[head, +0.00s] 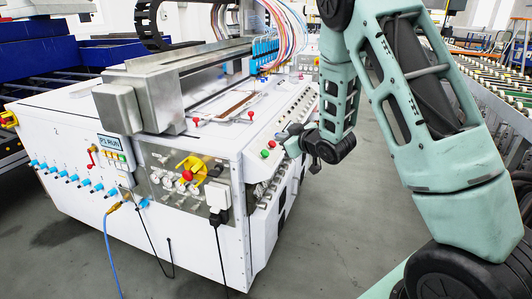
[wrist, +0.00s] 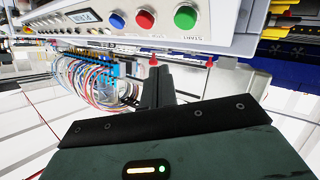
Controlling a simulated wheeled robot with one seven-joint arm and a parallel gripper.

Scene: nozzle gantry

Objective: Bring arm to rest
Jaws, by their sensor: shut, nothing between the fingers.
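My arm is mine in pale green and black on the right of the head view, bent down toward the white machine (head: 190,215). My gripper (wrist: 158,72) shows in the wrist view as dark fingers close together, with nothing between them. In the head view the arm's end is beside the machine's right-hand control edge, near a green and a red button. Whether it touches the machine I cannot tell. The fingertips are hard to make out there.
In the wrist view a panel with a blue, a red and a green button (wrist: 185,17) lies close beyond the fingers. Coloured hoses (head: 285,35) rise from the machine. A roller conveyor (head: 500,95) runs along the right. Grey floor (head: 330,240) is clear between.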

